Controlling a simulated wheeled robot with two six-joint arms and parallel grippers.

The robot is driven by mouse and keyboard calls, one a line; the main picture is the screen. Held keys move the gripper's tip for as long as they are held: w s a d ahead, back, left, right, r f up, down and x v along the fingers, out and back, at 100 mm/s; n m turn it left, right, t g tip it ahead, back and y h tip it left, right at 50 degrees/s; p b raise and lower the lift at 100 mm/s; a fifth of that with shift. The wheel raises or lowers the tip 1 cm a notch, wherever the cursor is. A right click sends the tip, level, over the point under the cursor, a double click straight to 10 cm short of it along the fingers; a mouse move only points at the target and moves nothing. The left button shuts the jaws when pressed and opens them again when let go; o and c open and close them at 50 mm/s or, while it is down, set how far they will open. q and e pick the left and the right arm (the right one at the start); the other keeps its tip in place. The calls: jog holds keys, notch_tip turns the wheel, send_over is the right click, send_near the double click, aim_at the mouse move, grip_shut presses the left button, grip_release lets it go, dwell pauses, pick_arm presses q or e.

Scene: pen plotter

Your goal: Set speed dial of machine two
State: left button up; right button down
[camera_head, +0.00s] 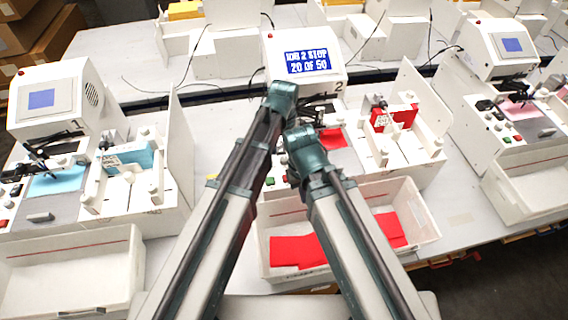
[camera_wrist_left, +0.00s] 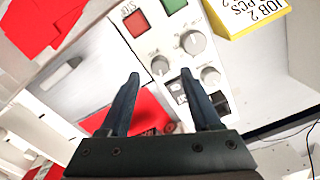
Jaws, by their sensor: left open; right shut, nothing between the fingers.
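In the left wrist view the left gripper (camera_wrist_left: 160,76) is open and empty. Several pale round knobs show on the panel: a large one (camera_wrist_left: 193,42), a smaller one (camera_wrist_left: 160,65) between the fingertips, and one (camera_wrist_left: 210,75) by the right finger. I cannot read which is the speed dial. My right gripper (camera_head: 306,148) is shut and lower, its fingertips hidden.
A red button (camera_wrist_left: 135,23) and green button (camera_wrist_left: 173,4) sit on the panel near the knobs. A white bin (camera_head: 425,232) with red sheets is in front. Similar machines stand left (camera_head: 50,95) and right (camera_head: 500,48).

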aim_at(284, 159)
pick_arm(q)
notch_tip(284, 159, down, 4)
jog(key=b, duration=0.2)
jog(key=shift+r+b, duration=0.15)
jog(key=shift+b, duration=0.15)
pick_arm(e)
notch_tip(284, 159, down, 4)
jog(key=shift+r, duration=0.2)
pick_arm(q)
grip_shut()
